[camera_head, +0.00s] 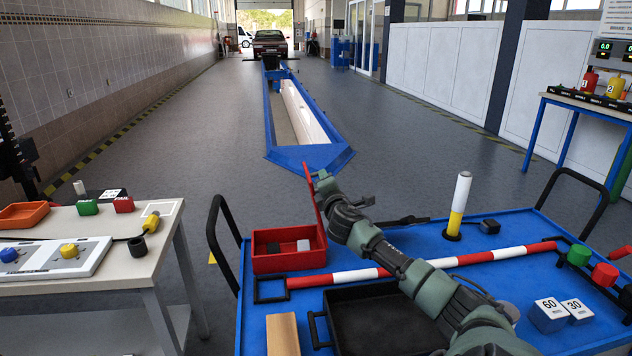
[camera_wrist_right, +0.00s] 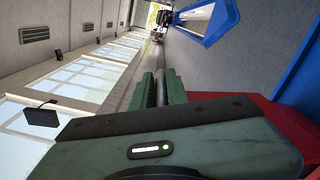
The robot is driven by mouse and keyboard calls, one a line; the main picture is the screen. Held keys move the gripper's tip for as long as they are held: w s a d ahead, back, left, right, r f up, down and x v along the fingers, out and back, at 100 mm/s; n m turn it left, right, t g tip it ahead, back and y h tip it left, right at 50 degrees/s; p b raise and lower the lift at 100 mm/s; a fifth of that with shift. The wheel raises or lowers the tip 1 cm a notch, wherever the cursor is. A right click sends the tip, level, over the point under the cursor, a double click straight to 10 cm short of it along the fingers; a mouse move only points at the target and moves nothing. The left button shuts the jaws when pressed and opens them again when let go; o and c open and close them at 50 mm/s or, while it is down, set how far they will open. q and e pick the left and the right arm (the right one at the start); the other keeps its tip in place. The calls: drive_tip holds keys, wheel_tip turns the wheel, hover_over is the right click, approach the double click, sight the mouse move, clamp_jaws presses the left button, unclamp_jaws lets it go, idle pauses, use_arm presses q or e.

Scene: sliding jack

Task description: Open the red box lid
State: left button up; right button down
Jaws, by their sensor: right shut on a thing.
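The red box (camera_head: 290,262) stands at the left back of the blue table. It is open at the top, with a dark block (camera_head: 273,248) and a white block (camera_head: 303,245) inside. Its red lid (camera_head: 313,200) stands up nearly edge-on at the box's right side. My right gripper (camera_head: 319,178) is shut on the lid near its upper end; the exact contact is small in the head view. In the right wrist view the fingers (camera_wrist_right: 160,88) are close together, and a red surface (camera_wrist_right: 295,125) shows at lower right. My left gripper is not in view.
On the blue table (camera_head: 400,237) are a red-and-white bar (camera_head: 350,276), a black tray (camera_head: 375,315), a wooden block (camera_head: 283,335) and a white-yellow cylinder (camera_head: 459,205). My right arm passes over the tray and bar. A side bench (camera_head: 150,262) stands at left.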

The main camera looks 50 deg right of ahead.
drive_tip(key=shift+s+d+f, duration=0.2)
drive_tip(key=shift+s+f, duration=0.05)
idle(0.3)
drive_tip(key=c, duration=1.5)
unclamp_jaws()
drive_tip(key=shift+o, duration=0.2)
drive_tip(key=shift+r, duration=0.1)
drive_tip(key=shift+s+a, duration=0.15)
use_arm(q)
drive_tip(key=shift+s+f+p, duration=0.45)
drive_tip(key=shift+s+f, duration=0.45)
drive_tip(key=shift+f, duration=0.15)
use_arm(e)
drive_tip(key=v, duration=0.7)
drive_tip(key=shift+s, duration=0.15)
